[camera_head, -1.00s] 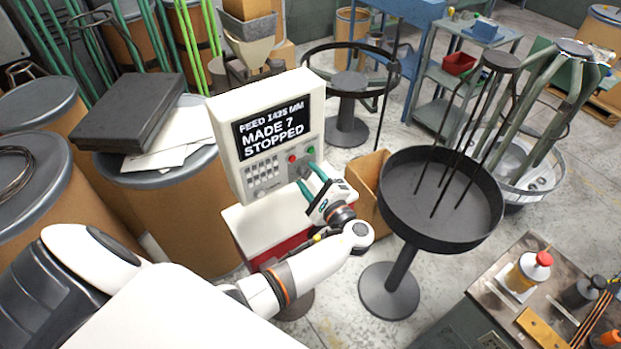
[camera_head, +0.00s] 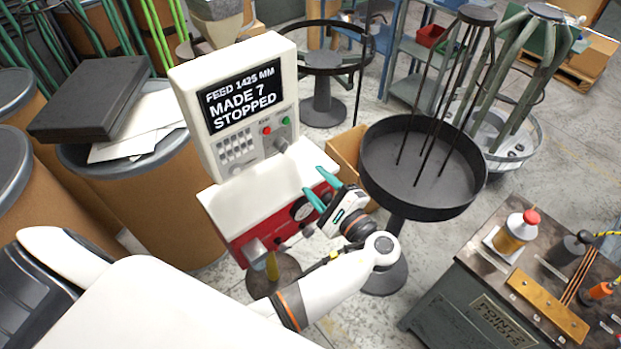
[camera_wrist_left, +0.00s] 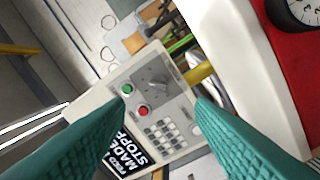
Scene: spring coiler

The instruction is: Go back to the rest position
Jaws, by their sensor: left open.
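My left gripper (camera_head: 318,187) is open and empty in the head view, with teal fingers, in front of the coiler's white and red body (camera_head: 262,195) and below its control panel (camera_head: 240,105). The panel's screen reads "FEED 1425 MM, MADE 7, STOPPED". A red button (camera_head: 267,130), a green button (camera_head: 286,121), a dark knob (camera_head: 281,145) and a keypad show on it. In the left wrist view the two teal fingers stand wide apart, with the panel (camera_wrist_left: 150,105) seen between and beyond them. My right gripper is not in view.
A round black tray on a stand (camera_head: 425,200) is close to the right of my left gripper. A cardboard box (camera_head: 349,150) stands behind the gripper. A workbench (camera_head: 480,250) with bottles is at the right. Fibre drums (camera_head: 170,215) crowd the left.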

